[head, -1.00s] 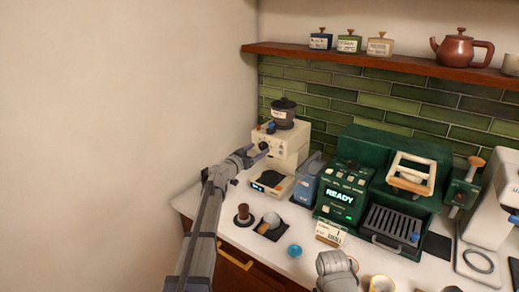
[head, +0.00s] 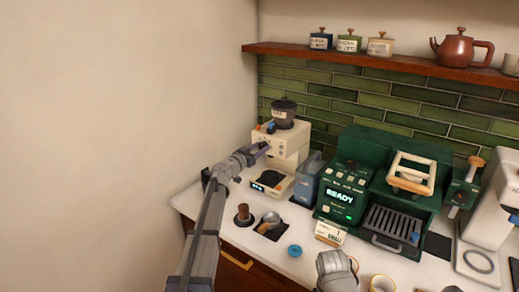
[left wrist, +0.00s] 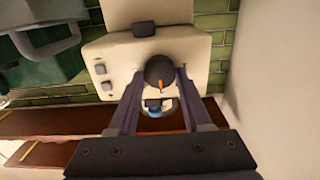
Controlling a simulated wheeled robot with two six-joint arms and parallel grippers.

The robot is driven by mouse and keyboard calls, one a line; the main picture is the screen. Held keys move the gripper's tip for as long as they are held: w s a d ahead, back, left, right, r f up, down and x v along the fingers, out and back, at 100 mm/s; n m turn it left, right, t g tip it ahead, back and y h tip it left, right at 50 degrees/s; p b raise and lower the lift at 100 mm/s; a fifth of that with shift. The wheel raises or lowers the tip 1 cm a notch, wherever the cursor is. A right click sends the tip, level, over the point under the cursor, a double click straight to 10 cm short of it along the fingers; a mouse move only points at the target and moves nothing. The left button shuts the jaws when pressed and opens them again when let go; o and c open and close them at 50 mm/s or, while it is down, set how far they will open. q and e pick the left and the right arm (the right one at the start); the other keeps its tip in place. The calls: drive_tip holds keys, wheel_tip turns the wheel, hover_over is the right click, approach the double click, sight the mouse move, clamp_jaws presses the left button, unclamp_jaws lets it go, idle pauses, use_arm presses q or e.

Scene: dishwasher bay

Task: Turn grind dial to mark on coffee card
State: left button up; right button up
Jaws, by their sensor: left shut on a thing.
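The cream grinder (head: 292,141) with a dark hopper stands at the back left of the counter in the head view. Its dark round grind dial (left wrist: 158,68) has an orange pointer line, which points toward the bottom of the left wrist view. My left gripper (head: 264,150) is at the grinder's front; in the left wrist view its two fingers (left wrist: 157,75) are shut on the dial, one on each side. A small cream card (head: 329,234) stands before the green machine; its fine print is too small to read.
The green coffee machine (head: 352,165) with a lit READY screen stands right of the grinder. A blue container (head: 307,181) stands between them. A tamper (head: 243,214), a metal cup (head: 271,220) and a blue round item (head: 295,251) are on the front counter.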

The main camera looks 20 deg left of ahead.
use_arm(q)
clamp_jaws()
drive_tip(key=n, duration=0.4)
drive_tip(key=shift+a+n, duration=0.1)
drive_tip(key=shift+n, duration=0.2)
drive_tip(key=n, duration=0.4)
drive_tip(key=shift+f+n, duration=0.1)
drive_tip(key=shift+n, duration=0.2)
drive_tip(key=n, duration=0.4)
drive_tip(key=shift+a+n, duration=0.1)
drive_tip(key=shift+n, duration=0.2)
drive_tip(key=shift+f+n, duration=0.1)
drive_tip(key=shift+n, duration=1.9)
drive_tip(key=o, duration=1.1)
unclamp_jaws()
drive_tip(key=shift+c, duration=0.2)
